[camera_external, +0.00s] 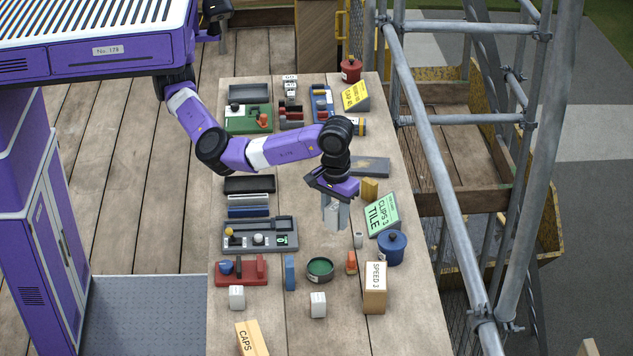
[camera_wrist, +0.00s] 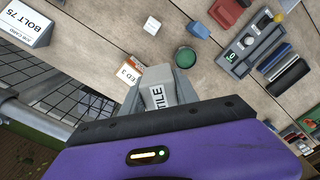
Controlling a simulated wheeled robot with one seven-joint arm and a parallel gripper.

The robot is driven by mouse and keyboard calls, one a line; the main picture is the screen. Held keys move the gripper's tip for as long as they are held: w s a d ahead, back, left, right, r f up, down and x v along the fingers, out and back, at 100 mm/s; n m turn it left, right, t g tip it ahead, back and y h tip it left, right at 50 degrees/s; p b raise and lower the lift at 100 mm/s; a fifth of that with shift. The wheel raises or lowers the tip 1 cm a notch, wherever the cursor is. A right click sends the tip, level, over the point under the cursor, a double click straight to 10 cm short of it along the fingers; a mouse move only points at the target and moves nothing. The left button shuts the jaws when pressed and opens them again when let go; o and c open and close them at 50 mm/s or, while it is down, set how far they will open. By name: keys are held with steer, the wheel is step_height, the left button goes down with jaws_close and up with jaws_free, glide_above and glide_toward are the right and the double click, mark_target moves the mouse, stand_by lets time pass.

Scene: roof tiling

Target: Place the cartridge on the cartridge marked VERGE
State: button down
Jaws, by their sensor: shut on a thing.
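My gripper (camera_external: 337,205) points down above the right middle of the workbench, shut on a pale block whose label reads TILE in the wrist view (camera_wrist: 158,97). I take this block as the cartridge; it sits between the two grey fingers and hangs above the bench. Two small white blocks stand near the front of the bench, a left white block (camera_external: 237,297) and a right white block (camera_external: 318,305). One white block also shows in the wrist view (camera_wrist: 151,25). Their markings are too small to read, so I cannot tell which thing is marked VERGE.
Near my gripper are a green CLIPS 3 TILE sign (camera_external: 383,214), a blue pot (camera_external: 391,248), a round green tin (camera_external: 320,269) and a SPEED 3 box (camera_external: 375,288). A grey tray (camera_external: 230,246) lies left. Scaffold tubes (camera_external: 440,160) rise beyond the bench's right edge.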

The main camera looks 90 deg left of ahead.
steer(key=m, duration=0.1)
glide_above(318, 297)
step_height(318, 297, down, 20)
steer(key=shift+r, duration=0.15)
stand_by(0.5)
steer(key=c, duration=0.9)
jaws_free()
step_height(318, 297, up, 12)
steer(key=shift+b, duration=0.35)
